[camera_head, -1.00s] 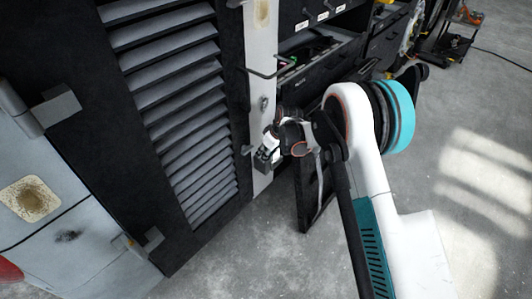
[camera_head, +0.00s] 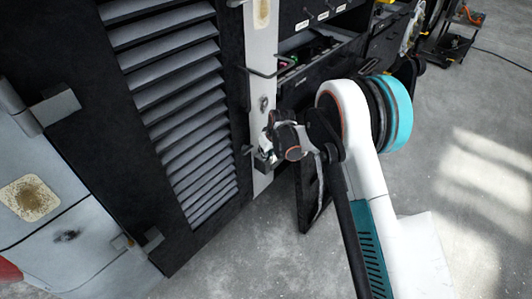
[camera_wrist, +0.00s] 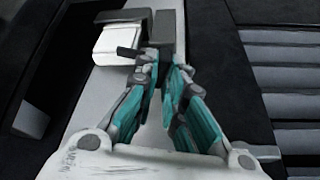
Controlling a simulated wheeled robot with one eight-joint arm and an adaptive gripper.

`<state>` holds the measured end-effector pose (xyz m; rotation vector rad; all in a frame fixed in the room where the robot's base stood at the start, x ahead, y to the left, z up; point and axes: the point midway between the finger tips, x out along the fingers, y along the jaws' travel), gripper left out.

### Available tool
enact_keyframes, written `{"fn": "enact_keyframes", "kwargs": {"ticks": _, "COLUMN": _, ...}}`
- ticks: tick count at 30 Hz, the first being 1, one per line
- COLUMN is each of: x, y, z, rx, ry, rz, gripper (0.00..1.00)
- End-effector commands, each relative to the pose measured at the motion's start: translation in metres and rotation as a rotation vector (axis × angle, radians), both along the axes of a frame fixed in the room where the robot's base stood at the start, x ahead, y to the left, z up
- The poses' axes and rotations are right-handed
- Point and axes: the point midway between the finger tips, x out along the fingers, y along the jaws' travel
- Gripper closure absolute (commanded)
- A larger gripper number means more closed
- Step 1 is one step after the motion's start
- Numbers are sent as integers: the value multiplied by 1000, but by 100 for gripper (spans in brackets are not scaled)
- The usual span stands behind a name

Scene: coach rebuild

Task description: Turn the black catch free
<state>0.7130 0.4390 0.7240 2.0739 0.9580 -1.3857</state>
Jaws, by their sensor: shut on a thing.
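The black catch (camera_wrist: 167,28) appears in the wrist view as a dark upright piece on the pale post. My gripper (camera_wrist: 166,62) has its teal fingers close together at the catch's lower end, shut on it. Just left of the catch is a white block (camera_wrist: 117,46) with a dark top. In the head view my gripper (camera_head: 265,152) is at the pale post (camera_head: 262,60), beside the louvred door. There my wrist and fingers largely hide the catch, so its angle cannot be told.
The black louvred door (camera_head: 190,110) stands just left of the post. A small grey tab (camera_wrist: 262,152) projects near its edge. Open drawers (camera_head: 320,50) are behind the post. A dark panel (camera_head: 308,200) hangs below my wrist.

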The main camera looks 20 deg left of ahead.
Motion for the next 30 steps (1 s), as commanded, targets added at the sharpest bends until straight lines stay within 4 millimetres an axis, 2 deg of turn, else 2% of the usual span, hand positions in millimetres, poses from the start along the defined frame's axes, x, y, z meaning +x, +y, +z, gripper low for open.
{"fn": "enact_keyframes", "kwargs": {"ticks": 15, "x": -2, "y": 3, "z": 0, "rx": -1, "ry": -2, "rz": -434, "gripper": 100}}
{"fn": "enact_keyframes", "kwargs": {"ticks": 30, "x": -2, "y": 3, "z": 0, "rx": 0, "ry": 1, "rz": -607, "gripper": 100}}
